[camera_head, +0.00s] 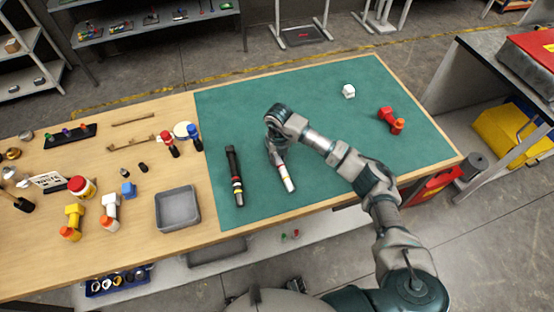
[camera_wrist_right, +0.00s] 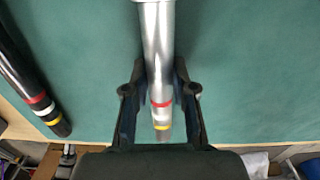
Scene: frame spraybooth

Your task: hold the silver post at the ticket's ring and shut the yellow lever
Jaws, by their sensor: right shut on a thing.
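My left gripper is out of view.
A black post (camera_head: 235,172) with coloured rings lies left of the silver one. A grey tray (camera_head: 178,208) and a white-and-orange piece (camera_head: 111,209) are further left.

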